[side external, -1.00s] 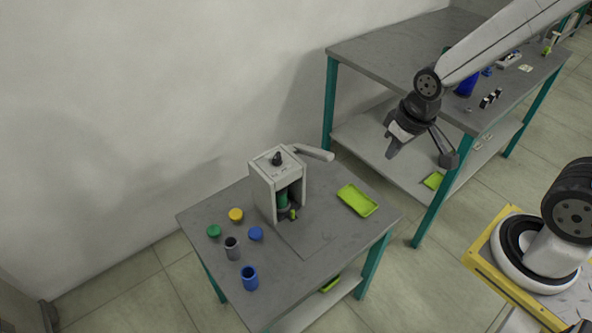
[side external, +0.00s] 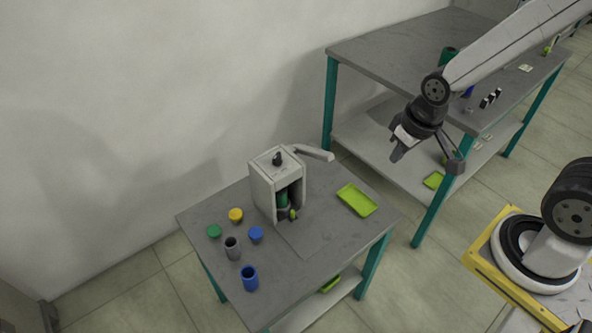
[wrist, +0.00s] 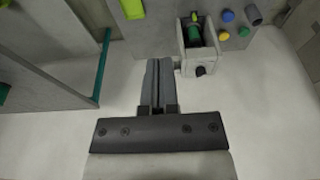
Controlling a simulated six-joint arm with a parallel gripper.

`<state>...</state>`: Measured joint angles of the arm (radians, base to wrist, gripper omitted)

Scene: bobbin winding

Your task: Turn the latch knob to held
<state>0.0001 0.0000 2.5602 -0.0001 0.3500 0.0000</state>
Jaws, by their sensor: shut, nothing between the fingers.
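The latch knob is probably the small black knob (side external: 277,159) on top of the white box-like winder (side external: 263,195). The knob also shows in the wrist view (wrist: 201,71), on the winder's near face there. Its setting marks are too small to read. A green bobbin (side external: 283,199) stands inside the winder's open front, with a small yellow-green part (side external: 292,214) low before it. My gripper (side external: 396,156) is shut and empty, in the air to the right of the winder and well apart from the knob. In the wrist view its fingers (wrist: 159,62) lie together, left of the winder.
A white lever arm (side external: 315,153) sticks out right from the winder's top. A green tray (side external: 357,200) lies to its right. The back bench (side external: 370,50) is behind.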

